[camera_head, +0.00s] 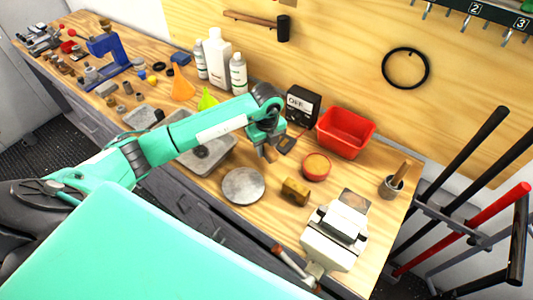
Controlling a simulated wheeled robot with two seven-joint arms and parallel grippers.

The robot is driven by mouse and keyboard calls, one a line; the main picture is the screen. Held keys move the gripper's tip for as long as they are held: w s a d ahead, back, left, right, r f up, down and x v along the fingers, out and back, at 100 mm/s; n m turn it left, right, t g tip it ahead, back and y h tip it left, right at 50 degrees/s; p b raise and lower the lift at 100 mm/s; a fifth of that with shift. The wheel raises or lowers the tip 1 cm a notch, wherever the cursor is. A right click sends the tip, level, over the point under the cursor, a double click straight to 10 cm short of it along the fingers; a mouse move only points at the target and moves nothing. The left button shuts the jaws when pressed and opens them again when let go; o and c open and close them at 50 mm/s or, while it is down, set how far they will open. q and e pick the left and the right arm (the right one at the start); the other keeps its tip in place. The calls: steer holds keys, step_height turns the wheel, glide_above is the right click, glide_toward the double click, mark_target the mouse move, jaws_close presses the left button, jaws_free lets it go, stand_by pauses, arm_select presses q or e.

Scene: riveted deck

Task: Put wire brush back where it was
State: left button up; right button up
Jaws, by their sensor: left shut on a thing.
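My left arm reaches in from the left across the bench. Its gripper (267,143) is low over the bench top, in front of the black box marked OFF. The gripper is shut on a small tan-brown piece (270,154) that shows just below its fingers; this looks like part of the wire brush. The rest of the brush is hidden by the gripper, and I cannot tell whether it touches the bench. My right gripper is not in view.
Near the gripper are a black OFF box (302,104), a red bin (345,132), an orange-red bowl (316,167), a brown block (295,191) and a round grey plate (243,186). A white vise-like device (335,235) stands at the front right. Bottles (218,55) stand behind my arm.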

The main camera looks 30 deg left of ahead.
mark_target(267, 163)
arm_select(q)
steer(key=shift+f, duration=0.55)
step_height(267, 163, down, 3)
steer(key=shift+f+p, duration=0.2)
steer(key=shift+p, duration=0.35)
steer(key=shift+f, duration=0.3)
steer(key=o, duration=0.9)
steer(key=shift+o, duration=0.2)
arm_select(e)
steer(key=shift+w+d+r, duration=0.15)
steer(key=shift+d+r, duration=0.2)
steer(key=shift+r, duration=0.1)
